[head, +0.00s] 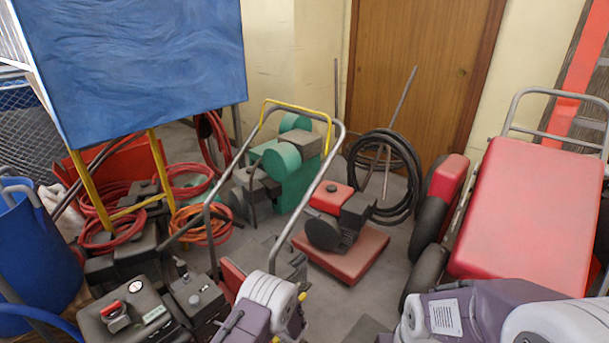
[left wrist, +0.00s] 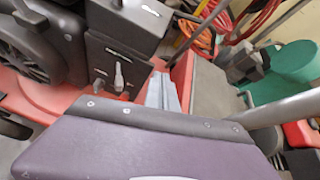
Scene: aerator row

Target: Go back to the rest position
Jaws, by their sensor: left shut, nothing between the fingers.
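My left gripper shows in the left wrist view (left wrist: 163,92) as grey metal fingers. They are shut and empty, just past the dark edge of my purple wrist housing. A red machine deck (left wrist: 55,98) and a dark engine (left wrist: 118,50) lie close beyond and to the left of the fingers; I cannot tell whether they touch. In the head view my left arm comes up at the bottom centre, and its fingertips cannot be made out there. My right arm shows at the bottom right, but its gripper is out of the picture.
A tubular handle with a yellow grip (head: 300,109) rises near my left arm. Behind it stand a green machine (head: 300,180) and a red-decked machine (head: 342,255). A large red machine (head: 525,215) fills the right. A blue bin (head: 38,250) stands left. Bare floor (head: 385,275) shows centre right.

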